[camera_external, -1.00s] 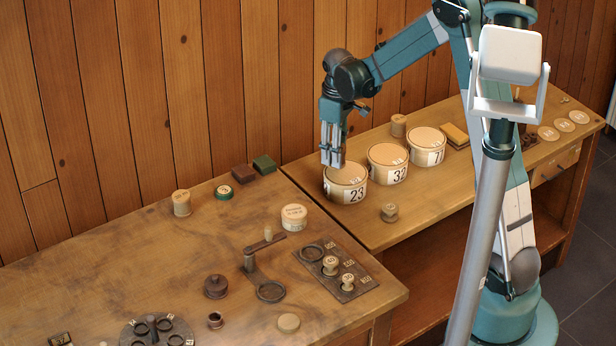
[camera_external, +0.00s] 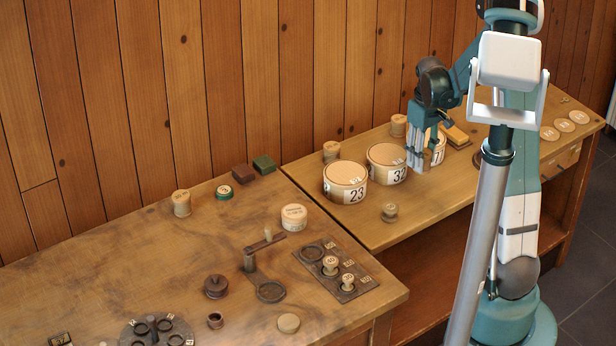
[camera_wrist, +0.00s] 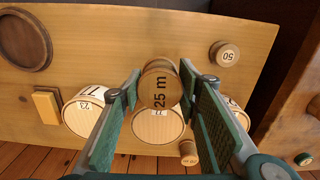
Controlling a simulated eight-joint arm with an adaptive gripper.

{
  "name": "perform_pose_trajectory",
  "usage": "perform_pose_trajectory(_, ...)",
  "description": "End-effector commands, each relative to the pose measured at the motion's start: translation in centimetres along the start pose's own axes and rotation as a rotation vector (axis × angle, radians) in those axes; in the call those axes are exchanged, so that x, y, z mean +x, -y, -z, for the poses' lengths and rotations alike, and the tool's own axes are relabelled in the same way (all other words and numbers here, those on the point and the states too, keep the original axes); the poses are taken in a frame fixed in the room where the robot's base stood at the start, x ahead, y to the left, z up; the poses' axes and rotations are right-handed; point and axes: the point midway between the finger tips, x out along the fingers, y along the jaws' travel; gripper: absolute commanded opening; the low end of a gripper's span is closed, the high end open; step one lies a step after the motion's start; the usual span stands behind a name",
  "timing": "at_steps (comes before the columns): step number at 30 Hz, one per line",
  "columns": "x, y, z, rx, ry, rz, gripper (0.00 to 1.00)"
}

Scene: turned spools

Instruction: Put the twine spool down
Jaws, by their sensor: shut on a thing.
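My gripper (camera_external: 427,160) is in front of the round box marked 71 (camera_external: 439,148), partly hiding it. In the wrist view my gripper (camera_wrist: 163,105) is shut on a round wooden spool marked 25 m (camera_wrist: 160,85), held between the two green pads. In the wrist view the spool covers part of a round box (camera_wrist: 158,128) beyond it. The spool cannot be made out clearly in the external view, and I cannot tell whether it touches anything below.
Round boxes marked 32 (camera_external: 386,164) and 23 (camera_external: 345,182) stand to the left. A small spool (camera_external: 390,212) stands in front of them, and spools stand behind (camera_external: 398,126) and (camera_external: 331,151). A yellow block (camera_external: 454,136) lies behind. The front strip of the bench is mostly bare.

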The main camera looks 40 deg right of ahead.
Motion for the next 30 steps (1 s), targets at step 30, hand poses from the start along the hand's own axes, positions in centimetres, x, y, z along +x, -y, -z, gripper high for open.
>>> perform_pose_trajectory(30,2.7,-2.2,-2.6,0.061,0.0,0.0,0.2)
